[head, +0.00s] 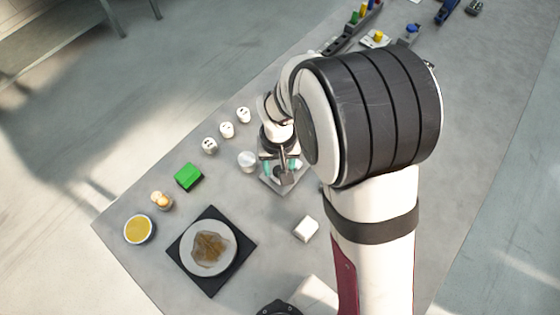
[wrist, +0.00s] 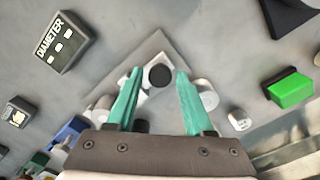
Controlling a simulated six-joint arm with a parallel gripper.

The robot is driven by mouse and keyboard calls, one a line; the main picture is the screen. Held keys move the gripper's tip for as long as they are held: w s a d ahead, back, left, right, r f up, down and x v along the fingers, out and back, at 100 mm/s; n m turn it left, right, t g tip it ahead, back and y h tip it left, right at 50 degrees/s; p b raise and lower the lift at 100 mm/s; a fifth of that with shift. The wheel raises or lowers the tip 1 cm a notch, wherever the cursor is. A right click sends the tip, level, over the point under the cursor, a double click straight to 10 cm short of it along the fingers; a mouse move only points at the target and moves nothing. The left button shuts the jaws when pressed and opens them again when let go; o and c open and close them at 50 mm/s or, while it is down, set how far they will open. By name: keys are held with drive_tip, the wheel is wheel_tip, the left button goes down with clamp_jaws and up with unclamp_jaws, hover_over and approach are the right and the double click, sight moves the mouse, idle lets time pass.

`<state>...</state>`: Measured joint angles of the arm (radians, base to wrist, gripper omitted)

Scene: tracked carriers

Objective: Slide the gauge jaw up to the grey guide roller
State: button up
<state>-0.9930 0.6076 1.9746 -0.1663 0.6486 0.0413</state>
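My gripper (wrist: 160,73) has two teal fingers standing apart, pointing down over a grey diamond-shaped base plate (wrist: 158,42). In the head view my gripper (head: 282,166) is over the same plate (head: 281,188), partly hidden by my wrist. A dark round-topped piece (wrist: 160,77) shows between the fingertips, with a gap to each finger. A pale piece lies just below it in the wrist view, partly hidden by the left finger. A second dark round top (wrist: 142,126) shows nearer the gripper body. I cannot tell which piece is the jaw and which the grey guide roller.
A white cylinder (wrist: 208,94) stands close beside the right finger. A box marked DIAMETER (wrist: 62,46) is to the left. A green block (head: 188,177), several white marked pieces, a yellow-filled bowl (head: 139,229) and a plate on a black mat (head: 212,283) lie around.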

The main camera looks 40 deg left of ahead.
clamp_jaws()
idle(1.1)
